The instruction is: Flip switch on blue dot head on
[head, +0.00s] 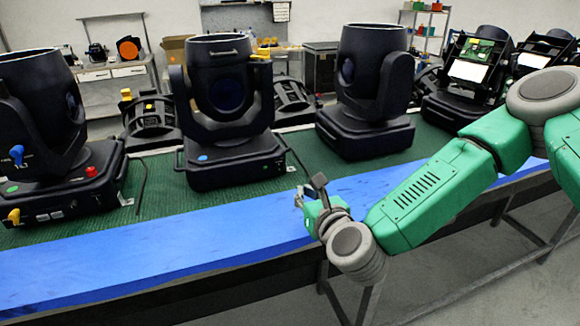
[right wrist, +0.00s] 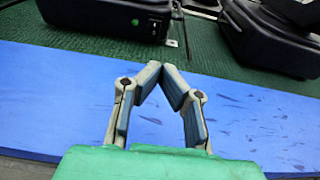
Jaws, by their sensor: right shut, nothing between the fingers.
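The blue dot head is a black moving-head light (head: 225,100) standing upright at the middle of the bench in the head view. A blue dot (head: 203,158) marks the front of its base. My left gripper is not in view.
Another head (head: 45,110) with blue, red and yellow knobs stands at the left. A further head (head: 365,90) stands to the right. Black cables lie on the green mat (head: 155,190) beside the middle base. The blue strip (head: 150,255) along the front edge is clear.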

